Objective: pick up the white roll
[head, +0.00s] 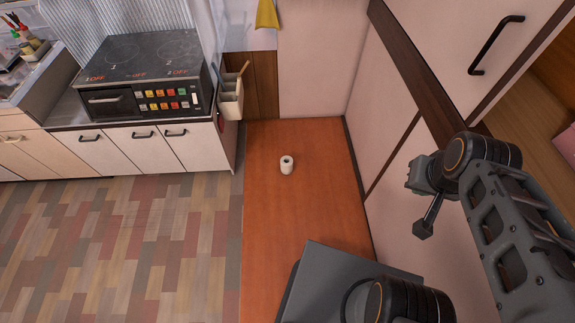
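The white roll (286,165) is small and stands upright on the orange-brown wooden floor strip, near the middle of the head view. A dark hole shows in its top. My gripper (421,203) is at the right of the view, in front of the pale cupboard, raised and well apart from the roll. It is seen at an angle, and I cannot tell whether its fingers are open or shut. Nothing is seen held in it. The roll is fully visible.
A counter with a black stove (140,60) stands at the back left. A beige holder (230,97) hangs at its end. Pale cupboards (400,190) line the right side, with a black handle (490,45) sticking out. The floor around the roll is clear.

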